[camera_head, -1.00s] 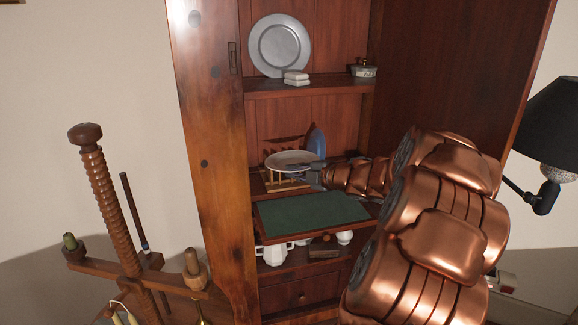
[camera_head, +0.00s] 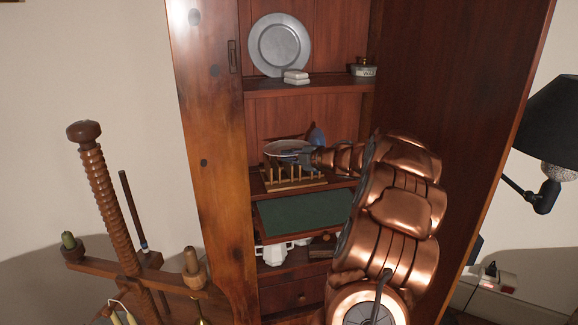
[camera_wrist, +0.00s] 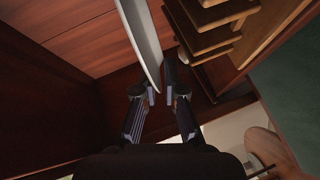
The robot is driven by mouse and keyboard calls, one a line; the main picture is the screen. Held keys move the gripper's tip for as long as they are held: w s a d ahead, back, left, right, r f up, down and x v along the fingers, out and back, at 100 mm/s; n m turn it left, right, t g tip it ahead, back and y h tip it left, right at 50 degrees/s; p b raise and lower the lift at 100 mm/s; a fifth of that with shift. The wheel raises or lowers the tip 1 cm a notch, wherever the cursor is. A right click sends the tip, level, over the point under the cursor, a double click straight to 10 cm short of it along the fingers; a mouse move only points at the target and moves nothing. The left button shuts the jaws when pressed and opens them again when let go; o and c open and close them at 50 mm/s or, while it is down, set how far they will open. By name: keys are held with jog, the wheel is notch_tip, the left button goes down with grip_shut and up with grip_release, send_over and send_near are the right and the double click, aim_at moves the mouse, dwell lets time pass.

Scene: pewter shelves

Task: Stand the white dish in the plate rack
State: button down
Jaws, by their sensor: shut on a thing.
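The white dish (camera_head: 283,146) is in my gripper, at the level of the wooden plate rack (camera_head: 292,181). In the wrist view the dish (camera_wrist: 142,42) is seen nearly edge-on, running up from between the fingertips. My gripper (camera_wrist: 152,97) is shut on its rim. The rack's wooden bars (camera_wrist: 213,38) are just right of the dish in the wrist view. In the head view my gripper (camera_head: 306,157) is partly hidden by my arm. I cannot tell whether dish and rack touch.
A blue rounded thing (camera_head: 317,137) stands behind my gripper. A green-topped board (camera_head: 305,212) juts out below the rack, with white crockery (camera_head: 275,252) under it. A grey plate (camera_head: 280,45) leans on the shelf above. The cabinet's side walls bound the space.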

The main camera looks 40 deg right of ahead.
aim_at(289, 187)
jog(key=shift+w+f+b, duration=0.1)
jog(key=shift+f+b, duration=0.3)
jog(key=shift+f, duration=1.15)
jog(key=c, duration=1.3)
grip_release()
jog(key=shift+o, duration=0.2)
jog(key=shift+f, duration=0.15)
jog(key=p+v, duration=0.1)
jog(key=v, duration=0.6)
jog(key=shift+s, duration=0.35)
jog(key=shift+r, duration=0.2)
